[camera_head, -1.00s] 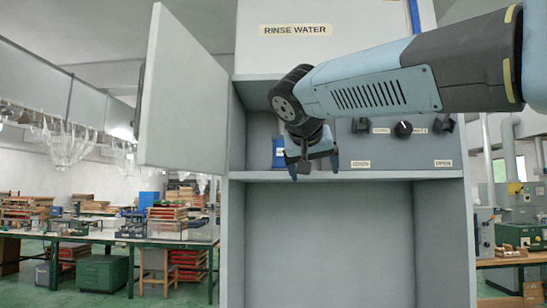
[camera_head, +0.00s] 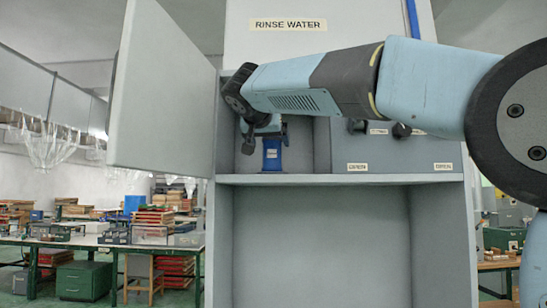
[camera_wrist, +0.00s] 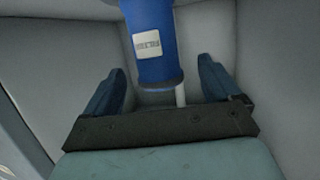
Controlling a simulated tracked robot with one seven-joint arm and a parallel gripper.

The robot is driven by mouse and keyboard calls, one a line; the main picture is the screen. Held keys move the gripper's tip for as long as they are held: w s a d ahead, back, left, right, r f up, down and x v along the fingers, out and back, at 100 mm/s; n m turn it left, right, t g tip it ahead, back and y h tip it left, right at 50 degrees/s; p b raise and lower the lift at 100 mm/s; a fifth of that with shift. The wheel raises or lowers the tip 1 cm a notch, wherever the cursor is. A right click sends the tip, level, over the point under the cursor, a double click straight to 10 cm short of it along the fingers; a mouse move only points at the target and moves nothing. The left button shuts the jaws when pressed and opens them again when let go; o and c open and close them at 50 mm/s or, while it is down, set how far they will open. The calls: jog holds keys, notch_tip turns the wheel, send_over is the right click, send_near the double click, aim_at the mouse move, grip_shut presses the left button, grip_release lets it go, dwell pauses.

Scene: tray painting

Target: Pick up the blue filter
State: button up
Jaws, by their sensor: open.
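The blue filter (camera_head: 272,156) stands upright on the cabinet shelf, near the left inner wall, with a small white label. In the wrist view the blue filter (camera_wrist: 151,42) lies ahead of the jaws, with its label showing and its upper part cut off by the frame. My gripper (camera_head: 263,135) is just above and at the filter's top in the head view. In the wrist view my gripper (camera_wrist: 168,85) is open, with one dark blue finger on each side and the filter's near end in line with the gap. I cannot tell whether the fingers touch it.
The cabinet's open door (camera_head: 163,90) stands to the left of the opening. A control panel (camera_head: 405,150) with knobs fills the right side of the shelf space. The shelf's front edge (camera_head: 340,179) runs below. A work table (camera_head: 100,240) stands farther back left.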

aim_at(273, 149)
jog(key=shift+x, duration=2.9)
jog(key=shift+d+f, duration=0.15)
jog(key=shift+c, duration=0.5)
jog(key=c, duration=1)
jog(key=shift+s, duration=0.1)
jog(key=shift+c, duration=0.2)
